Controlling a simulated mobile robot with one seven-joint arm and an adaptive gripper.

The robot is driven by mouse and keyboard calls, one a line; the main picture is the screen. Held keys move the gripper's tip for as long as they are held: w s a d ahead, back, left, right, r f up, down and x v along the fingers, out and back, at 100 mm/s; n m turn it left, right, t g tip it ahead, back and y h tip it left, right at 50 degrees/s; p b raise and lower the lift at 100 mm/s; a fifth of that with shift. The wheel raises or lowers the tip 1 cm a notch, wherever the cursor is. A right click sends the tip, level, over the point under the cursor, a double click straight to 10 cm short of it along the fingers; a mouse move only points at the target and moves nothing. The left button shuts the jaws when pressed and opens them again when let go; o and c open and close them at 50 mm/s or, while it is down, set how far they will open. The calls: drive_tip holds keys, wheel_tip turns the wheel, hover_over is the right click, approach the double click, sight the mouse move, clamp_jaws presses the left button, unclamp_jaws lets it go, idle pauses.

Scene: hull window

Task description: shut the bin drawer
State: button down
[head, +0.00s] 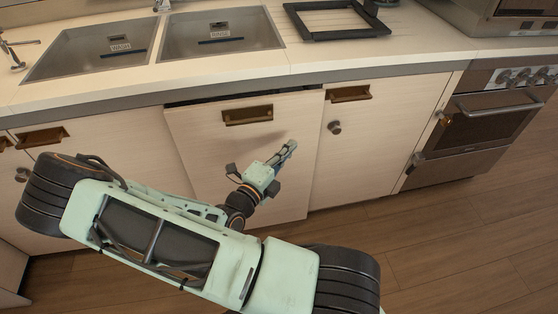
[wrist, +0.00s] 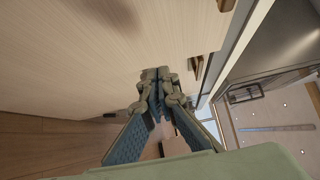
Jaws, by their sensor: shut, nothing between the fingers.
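The bin drawer (head: 225,150) is a pale wood front below the right sink, with a brass recessed handle (head: 248,115) near its top. It stands slightly proud of the cabinets beside it, with a dark gap along its top edge. My gripper (head: 289,147) is in front of the drawer's right part, below and right of the handle, fingers together and empty. In the wrist view the shut fingers (wrist: 158,78) are close to the pale drawer front (wrist: 90,60), which shows a soft shadow. I cannot tell whether the fingertips touch it.
A cabinet door (head: 365,135) with a round knob (head: 334,127) is to the right, then an oven (head: 485,120) with a bar handle. The counter (head: 340,60) overhangs above, with two sinks and a black frame (head: 335,20). The wooden floor (head: 450,235) at right is clear.

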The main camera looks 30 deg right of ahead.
sight(285, 128)
drive_tip(key=shift+w+d+b, duration=0.2)
drive_tip(key=shift+w+d, duration=0.25)
drive_tip(key=shift+w, duration=0.35)
drive_tip(key=shift+w+d+b, duration=0.25)
drive_tip(key=shift+w+d, duration=0.2)
drive_tip(key=shift+w, duration=0.4)
drive_tip(key=shift+w+d+b, duration=0.2)
drive_tip(key=shift+w+d, duration=0.25)
drive_tip(key=shift+w, duration=0.35)
drive_tip(key=shift+w+d+r, duration=0.1)
drive_tip(key=shift+w, duration=0.35)
drive_tip(key=shift+w+d+p, duration=0.2)
drive_tip(key=shift+w+p, duration=0.1)
drive_tip(key=shift+w, duration=0.3)
drive_tip(key=shift+w+d+p, duration=0.2)
drive_tip(key=shift+w+p, duration=0.1)
drive_tip(key=shift+w, duration=0.4)
